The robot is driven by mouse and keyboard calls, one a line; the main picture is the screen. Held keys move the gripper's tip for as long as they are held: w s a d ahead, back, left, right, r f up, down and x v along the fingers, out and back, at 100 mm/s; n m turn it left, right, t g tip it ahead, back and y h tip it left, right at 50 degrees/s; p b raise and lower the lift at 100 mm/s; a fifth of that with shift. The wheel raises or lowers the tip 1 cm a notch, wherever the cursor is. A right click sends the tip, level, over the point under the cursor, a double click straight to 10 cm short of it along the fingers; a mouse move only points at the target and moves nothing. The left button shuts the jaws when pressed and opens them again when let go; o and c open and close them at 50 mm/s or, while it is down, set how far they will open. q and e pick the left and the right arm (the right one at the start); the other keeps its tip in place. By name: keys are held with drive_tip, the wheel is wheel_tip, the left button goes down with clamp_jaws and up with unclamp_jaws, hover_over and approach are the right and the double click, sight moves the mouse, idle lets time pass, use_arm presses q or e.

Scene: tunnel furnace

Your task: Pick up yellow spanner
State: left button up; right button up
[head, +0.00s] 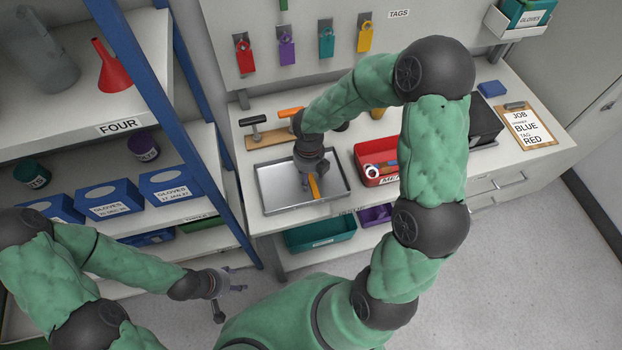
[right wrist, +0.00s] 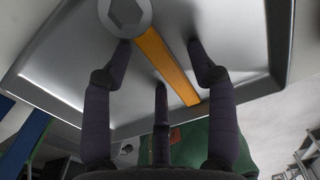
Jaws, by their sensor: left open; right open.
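The yellow spanner (head: 314,187) lies in the grey metal tray (head: 267,203) on the workbench, partly hidden by my right gripper in the head view. In the right wrist view its yellow handle (right wrist: 170,65) and grey ring head (right wrist: 125,14) show against the tray (right wrist: 75,75). My right gripper (head: 308,186) is over the tray, pointing down. Its open fingers (right wrist: 158,50) stand on either side of the handle in the right wrist view; I cannot tell whether they touch it. My left gripper (head: 232,291) is open and empty, low beside the blue-framed shelf.
A red bin (head: 374,180) with items stands right of the tray. Orange-handled and black-handled tools on a wooden holder (head: 262,140) are behind it. A clipboard (head: 527,127) lies at the right. The blue shelf post (head: 165,110) stands left of the bench.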

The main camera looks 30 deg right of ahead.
drive_tip(key=shift+r, duration=0.1)
clamp_jaws()
drive_tip(key=shift+r+p, duration=0.35)
drive_tip(key=shift+r, duration=0.25)
wheel_tip(320, 180, up, 2)
drive_tip(key=shift+r+p, duration=0.2)
drive_tip(key=shift+p, duration=0.45)
drive_tip(key=s+d+r+p, duration=0.3)
drive_tip(key=s+r, duration=0.6)
drive_tip(key=s, duration=0.4)
drive_tip(key=shift+s+d+r+p, duration=0.2)
drive_tip(key=shift+s+d+p, duration=0.1)
drive_tip(key=shift+p, duration=0.3)
